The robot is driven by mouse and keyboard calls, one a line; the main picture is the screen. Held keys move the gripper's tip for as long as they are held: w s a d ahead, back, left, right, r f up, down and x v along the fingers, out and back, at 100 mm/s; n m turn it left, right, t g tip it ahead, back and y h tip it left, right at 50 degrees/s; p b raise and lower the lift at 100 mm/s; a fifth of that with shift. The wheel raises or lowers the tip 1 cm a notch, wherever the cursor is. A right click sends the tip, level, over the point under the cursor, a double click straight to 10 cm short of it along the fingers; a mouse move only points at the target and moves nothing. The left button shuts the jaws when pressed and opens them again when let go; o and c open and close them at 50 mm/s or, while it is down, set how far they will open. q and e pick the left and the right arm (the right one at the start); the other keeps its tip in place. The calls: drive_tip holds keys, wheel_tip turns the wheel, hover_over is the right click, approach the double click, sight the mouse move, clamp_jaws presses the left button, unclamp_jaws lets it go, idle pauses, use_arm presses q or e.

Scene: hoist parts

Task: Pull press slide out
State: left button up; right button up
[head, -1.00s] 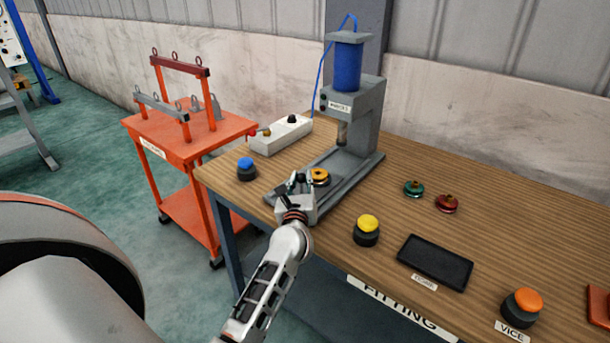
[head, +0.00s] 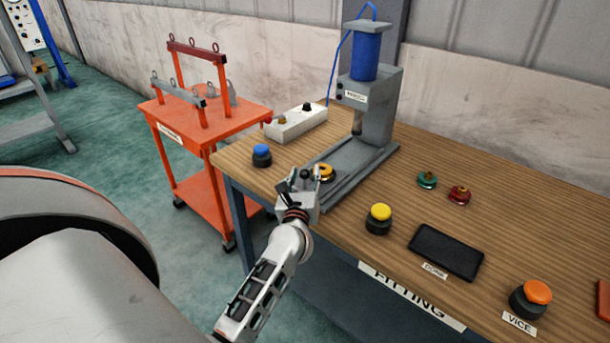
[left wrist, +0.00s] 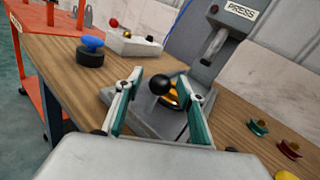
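The press (head: 376,110) stands on the bench with a grey base. Its slide carries a gold ringed part (head: 326,171), also seen behind the knob in the left wrist view (left wrist: 171,97). A black ball knob (left wrist: 160,84) is at the slide's front end. My left gripper (head: 305,178) is at this front end. In the left wrist view its two teal-padded fingers (left wrist: 162,98) are spread on either side of the knob, with visible gaps. It is open. The slide's front is partly hidden by the gripper. My right gripper is not in view.
Blue (head: 261,155), yellow (head: 379,218) and orange (head: 530,298) buttons stand on the wooden bench (head: 480,215). A white control box (head: 297,124), a black tray (head: 446,252) and green (head: 427,179) and red (head: 459,195) parts are there too. An orange trolley (head: 205,120) stands left.

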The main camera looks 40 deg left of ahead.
use_arm(q)
drive_tip(key=v, duration=1.2)
idle(0.3)
drive_tip(key=s+d+f+m+t+h, duration=0.1)
drive_tip(key=s+d+f+m+h, duration=0.3)
drive_tip(key=m, duration=0.6)
drive_tip(key=w+d+f+m+h, duration=0.1)
drive_tip(key=d+m+h, duration=0.2)
drive_tip(key=d+m, duration=0.45)
drive_tip(key=s+d+f+m+t+h, duration=0.1)
drive_tip(key=s+d+f+m+h, duration=0.15)
drive_tip(key=m, duration=0.85)
drive_tip(key=s+d+f+m+g+h, duration=0.1)
drive_tip(key=s+d+f+m+g, duration=0.1)
drive_tip(key=s+f+m, duration=0.3)
drive_tip(key=s+d+f+m+g+h, duration=0.1)
drive_tip(key=s+f+m+g, duration=0.4)
drive_tip(key=f+m, duration=0.6)
drive_tip(key=s+d+m, duration=0.1)
drive_tip(key=m, duration=0.3)
drive_tip(key=shift+s+f, duration=0.3)
drive_tip(key=shift+f, duration=0.05)
